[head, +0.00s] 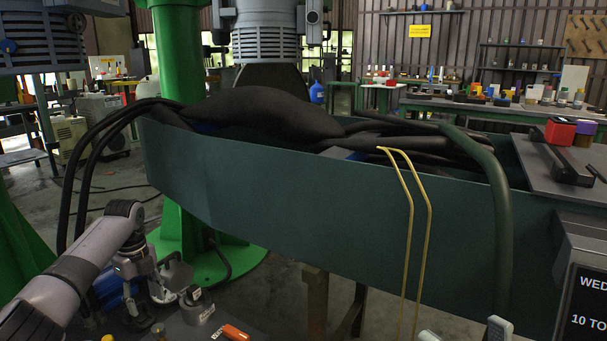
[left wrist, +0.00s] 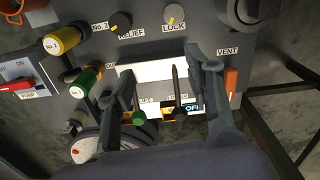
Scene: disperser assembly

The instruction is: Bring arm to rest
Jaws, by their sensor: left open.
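My left arm comes in from the lower left in the head view, and its gripper (head: 138,282) points down over a dark control panel (head: 185,328). In the left wrist view my left gripper (left wrist: 164,68) is open, its two fingers apart above the panel (left wrist: 205,20). A thin black lever (left wrist: 176,82) stands between the fingers, and I see no finger closed on it. A label reading OFF (left wrist: 192,108) sits beside its lower end.
The panel carries a RELIEF knob (left wrist: 121,20), LOCK knob (left wrist: 174,15), orange VENT handle (left wrist: 231,84), yellow knob (left wrist: 66,40), green knob (left wrist: 86,80) and red switch (left wrist: 16,86). A long green trough (head: 270,210) with black hoses stands ahead. A yellow bent rod (head: 408,200) rises before it.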

